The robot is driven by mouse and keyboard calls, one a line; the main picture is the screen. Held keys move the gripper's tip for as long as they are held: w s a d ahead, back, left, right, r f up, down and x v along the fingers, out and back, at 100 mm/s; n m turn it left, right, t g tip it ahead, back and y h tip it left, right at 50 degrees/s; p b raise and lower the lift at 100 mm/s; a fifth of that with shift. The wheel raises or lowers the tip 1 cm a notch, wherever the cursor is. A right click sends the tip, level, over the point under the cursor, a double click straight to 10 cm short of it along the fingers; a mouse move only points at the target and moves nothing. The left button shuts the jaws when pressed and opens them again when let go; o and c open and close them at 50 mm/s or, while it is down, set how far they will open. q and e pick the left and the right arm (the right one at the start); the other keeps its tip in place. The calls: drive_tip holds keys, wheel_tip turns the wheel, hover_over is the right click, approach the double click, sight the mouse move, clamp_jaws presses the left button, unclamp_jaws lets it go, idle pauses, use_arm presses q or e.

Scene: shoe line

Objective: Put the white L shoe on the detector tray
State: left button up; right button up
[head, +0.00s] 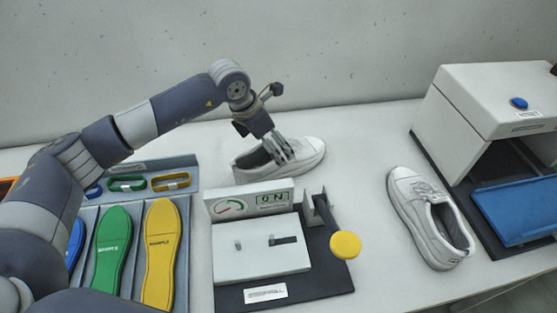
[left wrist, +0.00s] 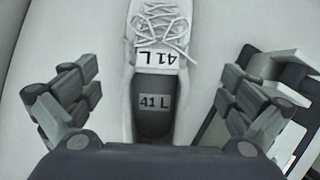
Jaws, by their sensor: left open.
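A white shoe marked 41 L (head: 309,153) lies on the table near the back wall, behind the gauge device. In the left wrist view the shoe (left wrist: 161,55) runs between my spread fingers, its laces and 41 L labels facing the camera. My left gripper (head: 283,154) is open over the shoe's opening, with a finger on each side in the wrist view; I cannot tell whether they touch it. The blue detector tray (head: 515,212) sits at the mouth of the white detector (head: 490,100) at the right. My right gripper is not in view.
A second white shoe (head: 425,218) lies left of the detector. A gauge device (head: 262,250) with an ON display and yellow-knobbed lever (head: 345,245) stands in front of my gripper. Green (head: 112,245) and yellow (head: 161,250) insoles lie at the left. Table between the shoes is clear.

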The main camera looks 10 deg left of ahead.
use_arm(q)
drive_tip(key=shift+w+f, duration=0.2)
drive_tip(key=shift+f, duration=0.15)
drive_tip(key=p+x, duration=0.2)
drive_tip(key=x, duration=0.2)
drive_tip(key=shift+w+d+f, duration=0.15)
drive_tip(key=shift+d+f, duration=0.05)
drive_tip(key=shift+f, duration=0.1)
drive_tip(key=shift+w+f, duration=0.1)
drive_tip(key=shift+f, duration=0.25)
drive_tip(key=shift+c, duration=0.6)
drive_tip(key=shift+r, duration=0.1)
drive_tip(key=c, duration=1.3)
